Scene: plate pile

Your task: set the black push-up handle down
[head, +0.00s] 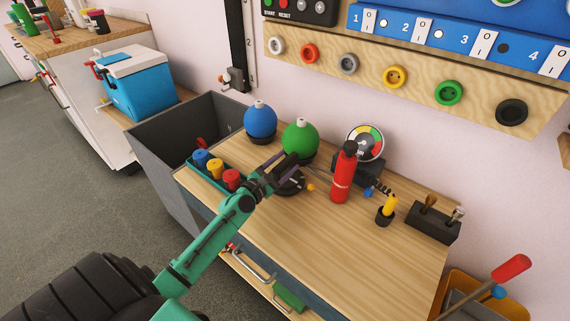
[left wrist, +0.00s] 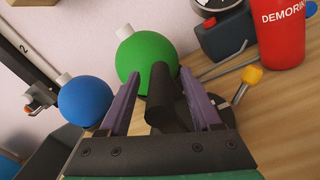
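The black push-up handle (left wrist: 165,97) shows in the left wrist view as a thick dark grip between the two purple fingers of my left gripper (left wrist: 160,78). The fingers stand apart, with a gap on the grip's left side; on the right the grip is close to the finger, and contact is hard to tell. My right gripper is not in view.
A green ball (head: 300,138) and a blue ball (head: 260,120) stand behind the gripper. A red bottle (head: 342,177) and a round gauge (head: 366,142) are to its right. The teal tray (head: 204,178) holds coloured cylinders. The worktop's front middle (head: 310,230) is clear.

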